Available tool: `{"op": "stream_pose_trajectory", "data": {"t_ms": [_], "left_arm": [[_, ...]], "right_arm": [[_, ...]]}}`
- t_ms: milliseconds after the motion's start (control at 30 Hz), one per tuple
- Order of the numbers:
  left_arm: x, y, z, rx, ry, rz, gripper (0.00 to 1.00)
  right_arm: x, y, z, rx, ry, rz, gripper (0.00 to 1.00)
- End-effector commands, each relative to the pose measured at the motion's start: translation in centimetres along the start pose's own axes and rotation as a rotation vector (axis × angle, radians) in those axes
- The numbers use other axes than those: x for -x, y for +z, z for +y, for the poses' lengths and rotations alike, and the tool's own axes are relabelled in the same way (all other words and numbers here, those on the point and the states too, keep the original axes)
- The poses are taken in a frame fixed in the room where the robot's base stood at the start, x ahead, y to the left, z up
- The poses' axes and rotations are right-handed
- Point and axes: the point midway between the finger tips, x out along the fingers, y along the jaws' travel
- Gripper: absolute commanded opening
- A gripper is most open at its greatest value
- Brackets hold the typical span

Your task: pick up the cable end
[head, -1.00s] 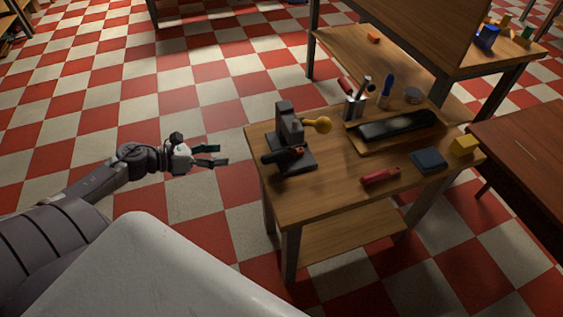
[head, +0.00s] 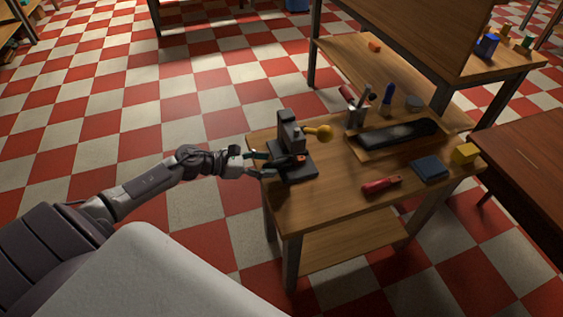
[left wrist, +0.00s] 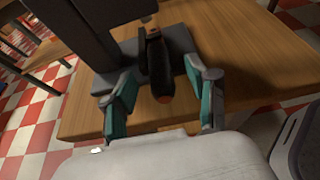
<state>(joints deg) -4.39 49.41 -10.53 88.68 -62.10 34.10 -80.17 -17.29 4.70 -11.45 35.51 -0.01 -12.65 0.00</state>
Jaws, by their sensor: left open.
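The cable end is a thick black cylinder (head: 284,160) with orange marks. It lies at a dark vise-like stand (head: 289,132) on the left part of the wooden table. In the left wrist view the cable end (left wrist: 160,66) points toward the camera, between my fingers. My left gripper (head: 262,166) is open at the table's left edge, with its fingers reaching to either side of the cable end. In the left wrist view the left gripper (left wrist: 161,100) shows gaps between its teal pads and the cable end. My right gripper is not in view.
A tool holder (head: 356,116) stands at the back. The floor left of the table is clear.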

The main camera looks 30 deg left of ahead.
Motion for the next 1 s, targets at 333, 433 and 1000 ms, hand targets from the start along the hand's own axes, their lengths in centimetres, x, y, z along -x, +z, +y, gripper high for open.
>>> {"op": "stream_pose_trajectory", "data": {"t_ms": [333, 433, 1000], "left_arm": [[-1.8, 0.0, 0.1, -0.001, 0.001, 0.001, 0.58], [-1.8, 0.0, 0.1, 0.0, 0.001, 0.001, 0.52], [-1.7, 0.1, 0.1, 0.0, 0.001, 0.0, 0.0]], "right_arm": [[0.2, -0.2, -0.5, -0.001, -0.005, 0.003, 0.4], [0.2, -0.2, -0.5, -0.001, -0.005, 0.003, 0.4], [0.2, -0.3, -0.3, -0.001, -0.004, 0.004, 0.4]]}}
